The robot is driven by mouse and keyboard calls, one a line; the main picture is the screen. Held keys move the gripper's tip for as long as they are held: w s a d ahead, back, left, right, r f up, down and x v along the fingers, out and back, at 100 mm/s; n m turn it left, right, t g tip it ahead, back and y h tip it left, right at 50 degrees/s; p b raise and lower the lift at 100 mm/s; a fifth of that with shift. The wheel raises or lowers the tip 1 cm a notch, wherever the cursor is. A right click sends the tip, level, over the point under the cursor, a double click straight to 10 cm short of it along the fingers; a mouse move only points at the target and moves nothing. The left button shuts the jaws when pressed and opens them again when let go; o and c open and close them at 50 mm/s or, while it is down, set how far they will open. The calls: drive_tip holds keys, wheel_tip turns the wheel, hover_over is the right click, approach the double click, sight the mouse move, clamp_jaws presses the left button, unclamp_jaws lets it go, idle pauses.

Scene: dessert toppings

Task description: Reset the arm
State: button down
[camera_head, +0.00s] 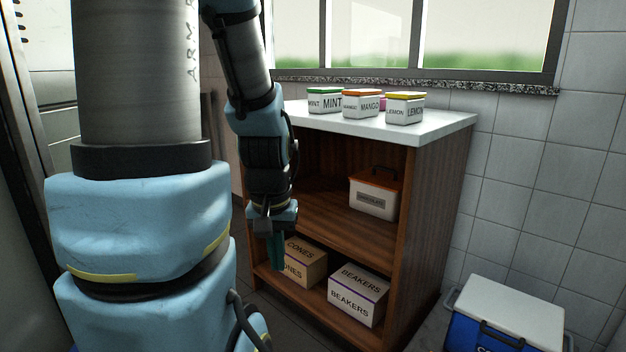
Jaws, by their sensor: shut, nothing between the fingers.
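My gripper (275,250) hangs at the end of my blue and grey arm, left of the picture's middle, with its fingers pointing down. It is shut with nothing in it. In the picture it overlaps the left part of an open wooden cabinet (425,210), in front of the lower shelf area and just left of the cones box (305,268). I cannot tell how far it is from the cabinet. My large upper arm fills the left side of the view and hides what is behind it.
Mint (325,103), mango (361,106) and lemon (404,110) tubs stand on the white cabinet top (445,122). A beakers box (357,300) is below. A blue cooler (505,310) stands at right.

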wheel_tip(320, 180, up, 30)
drive_tip(key=p, duration=2.7)
drive_tip(key=shift+f+p, duration=0.2)
drive_tip(key=shift+p, duration=0.15)
